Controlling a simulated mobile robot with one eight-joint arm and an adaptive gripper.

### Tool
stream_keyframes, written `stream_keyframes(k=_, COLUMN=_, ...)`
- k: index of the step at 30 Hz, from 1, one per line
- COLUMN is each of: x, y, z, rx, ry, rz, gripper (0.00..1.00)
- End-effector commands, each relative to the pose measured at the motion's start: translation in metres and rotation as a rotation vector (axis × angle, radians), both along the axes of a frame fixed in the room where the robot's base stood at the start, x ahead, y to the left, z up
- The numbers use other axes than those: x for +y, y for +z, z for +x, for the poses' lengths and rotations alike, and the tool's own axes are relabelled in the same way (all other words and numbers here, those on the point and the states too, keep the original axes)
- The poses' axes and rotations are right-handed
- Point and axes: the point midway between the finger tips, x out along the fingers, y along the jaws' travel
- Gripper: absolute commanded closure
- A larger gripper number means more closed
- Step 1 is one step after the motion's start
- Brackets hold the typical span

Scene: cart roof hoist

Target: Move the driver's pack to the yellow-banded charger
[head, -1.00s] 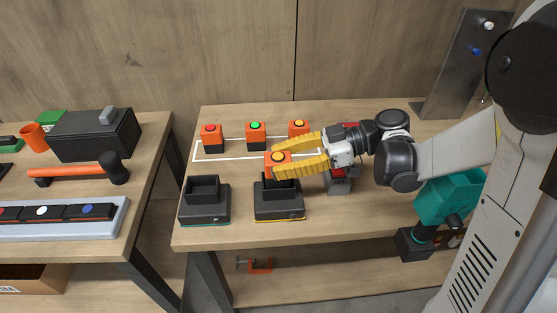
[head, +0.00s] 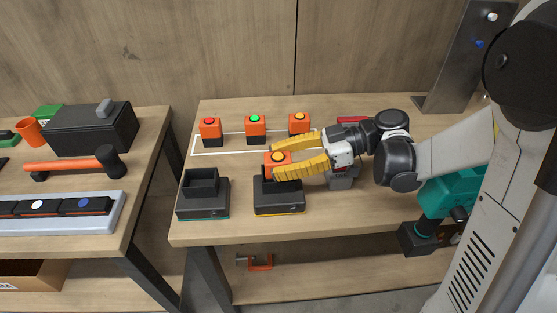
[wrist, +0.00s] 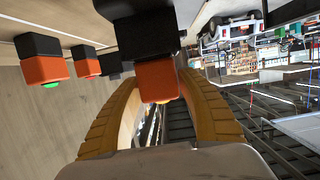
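My gripper (head: 274,160) has its two yellow fingers on either side of an orange and black pack (head: 277,158) with a yellow top button, and looks shut on it. The pack is upright at the yellow-banded charger (head: 279,199), its black lower part down in the charger's socket; whether it is fully seated is hidden. In the wrist view the pack's orange end (wrist: 158,82) lies between the fingertips. The teal driver (head: 445,190) stands at the right, partly behind my arm, with a dark base (head: 416,238).
A teal-banded charger (head: 203,197) with an empty socket stands to the left. Packs with red (head: 210,130), green (head: 255,127) and yellow (head: 299,123) buttons stand behind, at a white outline. A grey block (head: 342,178) is under my gripper. A metal panel (head: 455,60) stands back right.

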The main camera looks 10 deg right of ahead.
Motion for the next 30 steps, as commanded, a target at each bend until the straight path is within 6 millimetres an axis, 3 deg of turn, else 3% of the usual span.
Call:
stream_keyframes(k=13, x=0.000, y=0.009, z=0.000, rx=0.000, ry=0.000, rz=-0.001, gripper=0.40)
stream_keyframes(k=24, x=0.000, y=0.079, z=0.000, rx=0.000, ry=0.000, rz=0.000, gripper=0.40)
stream_keyframes(k=30, x=0.000, y=0.099, z=0.000, rx=0.000, ry=0.000, rz=0.000, gripper=0.40)
